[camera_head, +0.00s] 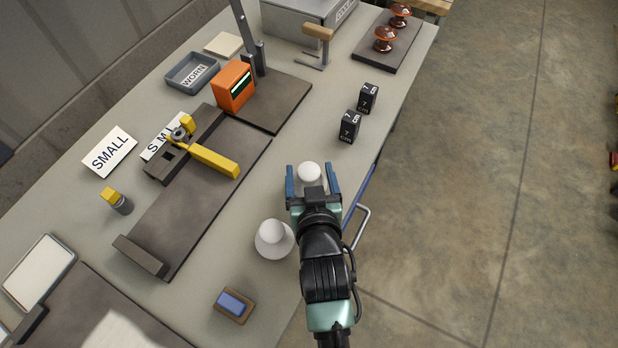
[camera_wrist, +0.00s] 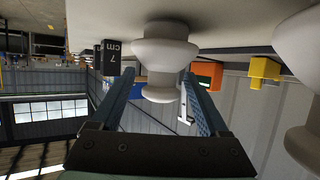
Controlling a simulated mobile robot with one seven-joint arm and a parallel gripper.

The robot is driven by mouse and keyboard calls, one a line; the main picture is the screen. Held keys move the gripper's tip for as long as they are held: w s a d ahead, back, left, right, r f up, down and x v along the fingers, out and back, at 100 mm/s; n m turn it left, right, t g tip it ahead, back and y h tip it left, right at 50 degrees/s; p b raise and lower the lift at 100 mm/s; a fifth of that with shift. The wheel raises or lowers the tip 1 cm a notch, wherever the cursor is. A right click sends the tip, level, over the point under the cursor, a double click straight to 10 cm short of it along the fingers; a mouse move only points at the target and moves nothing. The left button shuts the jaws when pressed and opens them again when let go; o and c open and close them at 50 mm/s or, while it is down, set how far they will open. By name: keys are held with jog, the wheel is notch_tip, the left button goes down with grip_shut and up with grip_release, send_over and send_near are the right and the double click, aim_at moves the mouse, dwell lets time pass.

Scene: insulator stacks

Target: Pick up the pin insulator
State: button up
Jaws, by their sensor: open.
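A white pin insulator (camera_head: 309,172) stands near the right edge of the workbench, between the two blue fingers of my gripper (camera_head: 312,184). In the wrist view this insulator (camera_wrist: 162,55) has wide rounded flanges and a narrower neck, and my open gripper (camera_wrist: 165,104) has one finger on each side of it. I cannot tell whether either finger touches it. A second white insulator (camera_head: 273,240) stands on the bench to the lower left of my gripper. It also shows at the right edge of the wrist view (camera_wrist: 301,50).
Two black 7 cm blocks (camera_head: 349,127) stand beyond my gripper. A dark fixture plate (camera_head: 200,215) with a yellow-handled clamp (camera_head: 213,160) lies to the left. A blue-topped pad (camera_head: 233,305) lies at the near edge. Brown insulators (camera_head: 385,40) stand on a far board.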

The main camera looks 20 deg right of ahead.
jog(key=shift+f+x, duration=0.2)
jog(key=shift+x, duration=1.6)
jog(key=shift+s+a, duration=0.1)
grip_shut()
jog(key=shift+r, duration=0.15)
